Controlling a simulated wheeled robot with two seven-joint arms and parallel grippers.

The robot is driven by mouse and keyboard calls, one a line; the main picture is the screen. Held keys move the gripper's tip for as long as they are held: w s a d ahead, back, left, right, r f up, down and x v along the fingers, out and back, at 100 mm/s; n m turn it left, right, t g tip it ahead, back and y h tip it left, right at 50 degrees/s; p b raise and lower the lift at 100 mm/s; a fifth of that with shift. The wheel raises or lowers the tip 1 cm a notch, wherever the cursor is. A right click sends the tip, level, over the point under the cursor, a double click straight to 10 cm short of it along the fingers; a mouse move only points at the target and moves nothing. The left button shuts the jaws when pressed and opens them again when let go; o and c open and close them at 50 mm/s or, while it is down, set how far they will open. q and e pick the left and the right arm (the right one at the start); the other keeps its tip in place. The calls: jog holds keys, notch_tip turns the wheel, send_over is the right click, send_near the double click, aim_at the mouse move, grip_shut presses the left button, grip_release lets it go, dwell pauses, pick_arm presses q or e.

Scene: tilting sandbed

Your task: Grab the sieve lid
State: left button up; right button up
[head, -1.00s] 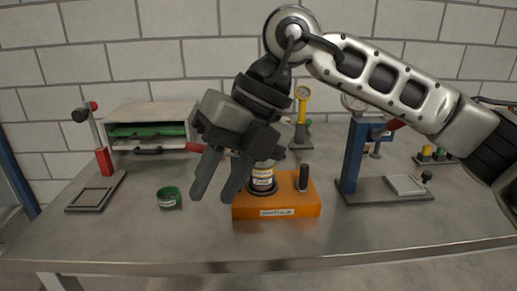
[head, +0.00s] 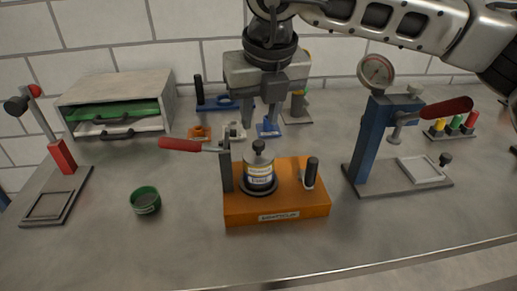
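A small green round cup-like piece (head: 146,201) with a dark inside sits on the table at the left. It may be the sieve lid, but I cannot tell for sure. A jar with a yellow and white label (head: 259,172) and a dark knobbed top stands upright in an orange clamp base (head: 277,206). My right gripper (head: 260,127) points down, its two fingers apart and nothing between them. In the picture it is just above the jar's knob, apart from it. My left gripper is not in view.
A red-handled lever (head: 182,144) reaches left from the clamp. A blue press with a gauge (head: 370,140) stands to the right. A drawer box (head: 115,105) and a lever stand (head: 58,190) are on the left. Small blue and orange parts lie behind. The front table strip is clear.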

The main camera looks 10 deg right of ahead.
aim_at(259, 142)
jog(key=shift+p+x, duration=0.9)
jog(key=shift+x, duration=2.25)
jog(key=shift+s+d, duration=0.1)
jog(key=shift+d, duration=0.05)
grip_shut()
